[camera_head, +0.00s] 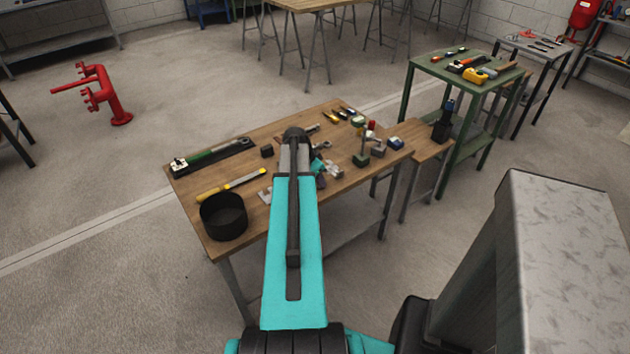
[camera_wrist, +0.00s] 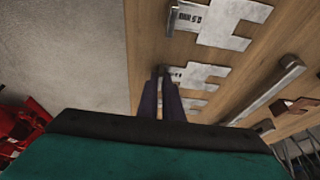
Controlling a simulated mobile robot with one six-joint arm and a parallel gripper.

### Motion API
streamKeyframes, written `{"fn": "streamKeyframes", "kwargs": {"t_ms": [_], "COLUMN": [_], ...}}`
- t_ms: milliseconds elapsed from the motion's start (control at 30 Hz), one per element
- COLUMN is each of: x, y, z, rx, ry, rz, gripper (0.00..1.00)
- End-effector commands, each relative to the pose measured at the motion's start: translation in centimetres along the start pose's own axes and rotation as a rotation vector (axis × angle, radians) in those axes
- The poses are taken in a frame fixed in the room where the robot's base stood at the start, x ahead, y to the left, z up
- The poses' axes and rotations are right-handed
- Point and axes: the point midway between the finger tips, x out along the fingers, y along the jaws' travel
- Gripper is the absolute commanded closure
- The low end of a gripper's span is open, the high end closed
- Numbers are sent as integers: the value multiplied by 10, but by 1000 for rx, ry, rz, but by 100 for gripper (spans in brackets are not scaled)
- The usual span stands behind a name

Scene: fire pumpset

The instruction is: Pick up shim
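In the wrist view, several flat silver shims with slotted ends lie on the wooden tabletop. The farthest shim (camera_wrist: 225,24) has a printed label; a middle shim (camera_wrist: 200,76) and a nearer shim (camera_wrist: 192,103) lie below it in the picture. My gripper (camera_wrist: 161,72) points at the table, its two dark fingers a narrow gap apart, with the tips over the left end of the middle shim. I see nothing clearly held; contact is unclear. In the head view, a shim (camera_head: 265,195) shows left of my arm, which hides the gripper.
The workbench (camera_head: 240,180) also bears a black cylindrical container (camera_head: 223,216), a yellow-handled file (camera_head: 231,184) and a torque-wrench-like tool in a case (camera_head: 212,155). In the wrist view, a metal bar (camera_wrist: 262,90) lies right of the shims. Bare floor (camera_wrist: 65,50) lies left of the table edge.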

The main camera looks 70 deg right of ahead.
Motion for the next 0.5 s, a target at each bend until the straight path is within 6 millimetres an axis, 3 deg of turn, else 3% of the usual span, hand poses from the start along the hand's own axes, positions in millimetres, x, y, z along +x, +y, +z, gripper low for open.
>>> {"fn": "streamKeyframes", "kwargs": {"t_ms": [500], "x": [-4], "y": [0], "z": [-2], "rx": [0], "ry": [0], "rz": [0], "gripper": [100]}}
